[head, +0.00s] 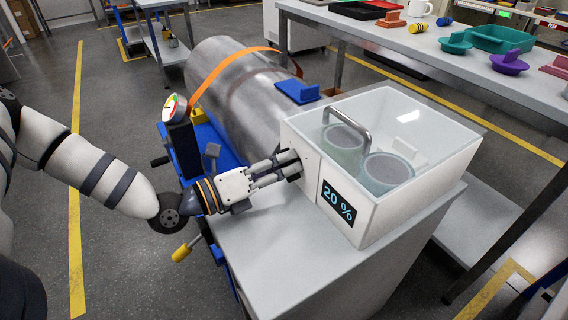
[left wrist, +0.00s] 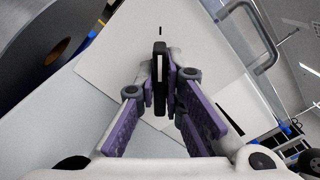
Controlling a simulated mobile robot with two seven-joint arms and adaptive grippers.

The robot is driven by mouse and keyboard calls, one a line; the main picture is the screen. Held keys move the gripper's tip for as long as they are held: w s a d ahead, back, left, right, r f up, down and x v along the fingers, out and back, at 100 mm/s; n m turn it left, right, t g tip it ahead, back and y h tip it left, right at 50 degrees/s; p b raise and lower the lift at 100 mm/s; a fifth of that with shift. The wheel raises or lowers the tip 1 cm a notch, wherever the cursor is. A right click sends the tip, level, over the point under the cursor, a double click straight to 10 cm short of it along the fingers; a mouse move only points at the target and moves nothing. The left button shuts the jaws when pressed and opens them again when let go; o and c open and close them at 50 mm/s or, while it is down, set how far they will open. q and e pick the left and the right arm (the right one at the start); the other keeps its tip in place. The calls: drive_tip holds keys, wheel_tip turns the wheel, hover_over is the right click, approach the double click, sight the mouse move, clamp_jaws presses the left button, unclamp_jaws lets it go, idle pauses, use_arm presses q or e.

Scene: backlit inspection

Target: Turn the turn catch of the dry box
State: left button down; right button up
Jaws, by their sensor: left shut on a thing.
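The dry box (head: 342,212) is a white case with a clear top and a "20 %" display, standing on a light cabinet top. My left gripper (head: 290,167) reaches its left side face from the left. In the left wrist view, the turn catch (left wrist: 160,72) is a dark bar with a white stripe, upright in the picture and pointing roughly toward a short black mark (left wrist: 161,30) on the white face. The fingers of my left gripper (left wrist: 162,80) are shut on it from both sides. In the head view the fingers hide the catch. My right gripper is not in view.
Two pale jars (head: 388,170) show inside the box, and a grey bar handle (head: 348,116) is at its lid. A metal cylinder (head: 242,95) with an orange strap lies behind the arm. A shelf bench (head: 440,58) is behind.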

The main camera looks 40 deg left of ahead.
use_arm(q)
drive_tip(key=c, duration=1.7)
unclamp_jaws()
drive_tip(key=v, duration=1.2)
